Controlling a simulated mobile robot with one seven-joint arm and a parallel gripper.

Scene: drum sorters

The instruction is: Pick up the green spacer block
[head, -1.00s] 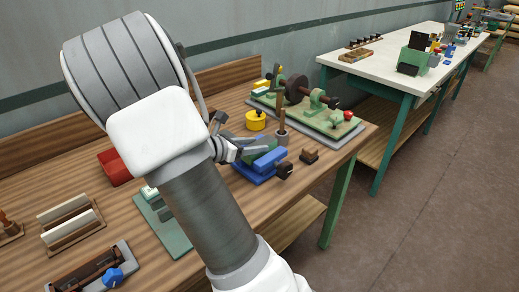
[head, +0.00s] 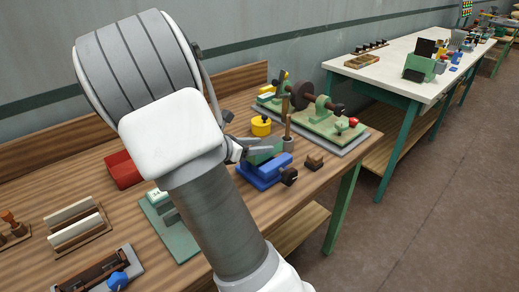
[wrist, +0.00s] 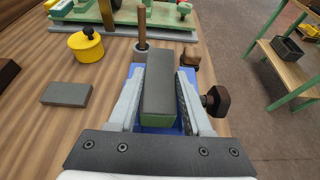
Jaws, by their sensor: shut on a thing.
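The green spacer block (wrist: 158,119) is between the two fingers of my gripper (wrist: 160,92) in the wrist view; its upper face looks dark grey and its near end green. My gripper is shut on its two long sides. Below it is a blue vise (wrist: 138,70) with a dark knob (wrist: 215,101) on the right. In the head view the block (head: 264,150) shows as green above the blue vise (head: 265,173), with my gripper (head: 257,148) at it, partly hidden by my wrist. The exact gap between block and vise is hard to tell.
A yellow pot (wrist: 87,45) and a flat grey block (wrist: 67,94) lie to the left. A wooden handle in a grey cup (wrist: 141,30) stands just behind the vise. A small brown block (head: 314,162) is to its right. A green-based machine (head: 320,125) stands behind.

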